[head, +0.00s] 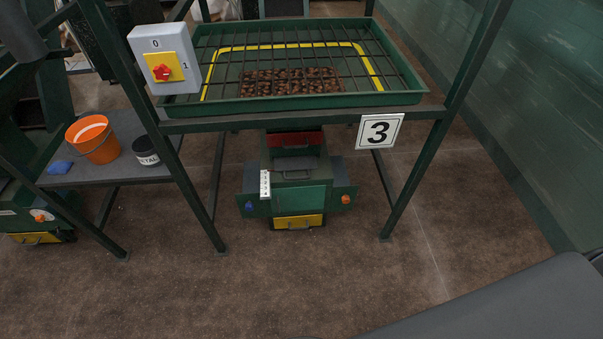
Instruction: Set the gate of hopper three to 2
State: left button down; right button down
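Neither of my grippers is in view.
A yellow panel (298,222) sits at the housing's bottom. A grey switch box (164,59) with a red knob is on the left post. A side shelf (122,128) holds an orange bucket (93,139) and a dark tub (146,157). The brown floor in front is clear.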

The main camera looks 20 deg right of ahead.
aim_at(308, 162)
jog(key=z, duration=0.7)
jog(key=i, duration=1.05)
jog(key=z, duration=0.15)
